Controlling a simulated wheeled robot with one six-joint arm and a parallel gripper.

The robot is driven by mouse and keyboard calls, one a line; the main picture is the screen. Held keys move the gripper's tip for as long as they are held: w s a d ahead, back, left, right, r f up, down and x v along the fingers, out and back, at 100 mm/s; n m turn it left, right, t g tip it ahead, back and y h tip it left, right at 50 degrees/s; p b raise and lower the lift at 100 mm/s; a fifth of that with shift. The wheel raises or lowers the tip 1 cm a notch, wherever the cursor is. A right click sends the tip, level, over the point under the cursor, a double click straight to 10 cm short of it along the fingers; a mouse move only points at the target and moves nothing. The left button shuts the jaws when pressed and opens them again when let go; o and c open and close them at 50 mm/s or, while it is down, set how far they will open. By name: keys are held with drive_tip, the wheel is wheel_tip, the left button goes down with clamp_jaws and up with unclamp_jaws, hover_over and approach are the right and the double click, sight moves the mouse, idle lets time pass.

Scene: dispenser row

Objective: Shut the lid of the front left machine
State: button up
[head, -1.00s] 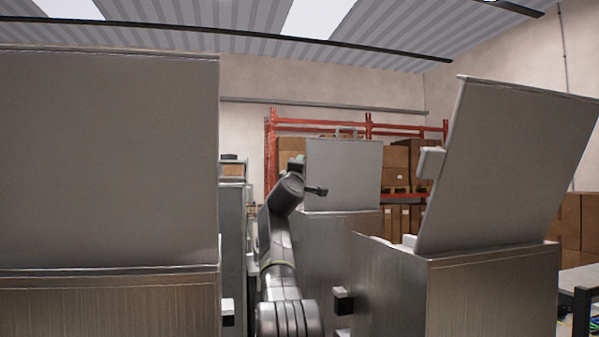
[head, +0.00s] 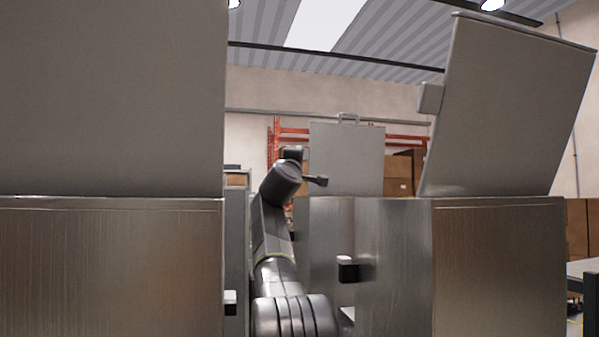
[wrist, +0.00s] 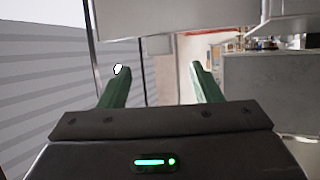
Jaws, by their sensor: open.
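The front left machine (head: 110,265) is a large metal cabinet close at the left of the head view. Its flat grey lid (head: 110,100) stands raised, cut off by the picture's top and left edges. My gripper (wrist: 158,76) shows in the wrist view with two green fingers spread apart and nothing between them. In the head view my arm reaches up right of this machine, and the dark end of my arm is apart from its lid. Grey metal panels show beyond the fingers in the wrist view; I cannot tell which machine they belong to.
A right machine (head: 495,265) has a raised, tilted lid (head: 505,105). Another machine behind has an upright lid (head: 347,160). A narrow gap between the machines holds my arm. A dark block (head: 348,270) juts into it. Red shelving with boxes (head: 403,175) stands behind.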

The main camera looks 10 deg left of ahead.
drive_tip(key=shift+b+v, duration=1.3)
drive_tip(key=shift+v, duration=0.85)
